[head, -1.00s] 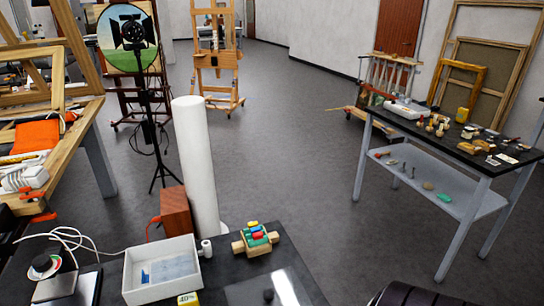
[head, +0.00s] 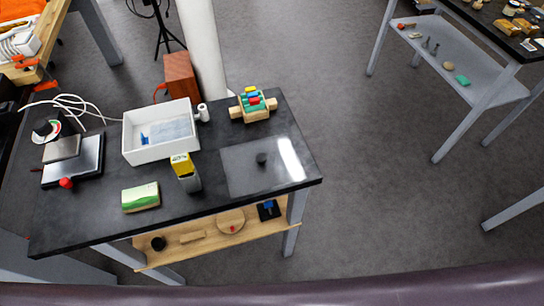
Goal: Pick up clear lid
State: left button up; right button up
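The clear lid (head: 240,173) is a flat transparent sheet with a small dark knob near its middle. It lies on the right end of the black-topped table (head: 85,212), and a bright reflection crosses its right side. Neither of my grippers shows in the head view.
A white open box (head: 138,149) holds something blue. A yellow-labelled bottle (head: 182,168), a green-and-white packet (head: 140,196), a toy-like block (head: 253,105) and a scale-like device (head: 75,160) share the tabletop. A wooden shelf (head: 190,250) is below. Open floor (head: 370,215) lies to the right.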

aim_at(256, 165)
jog(key=k+j, duration=0.3)
jog(key=k, duration=0.15)
jog(key=k+j+z, duration=0.1)
jog(key=k+j, duration=0.15)
jog(key=k, duration=0.2)
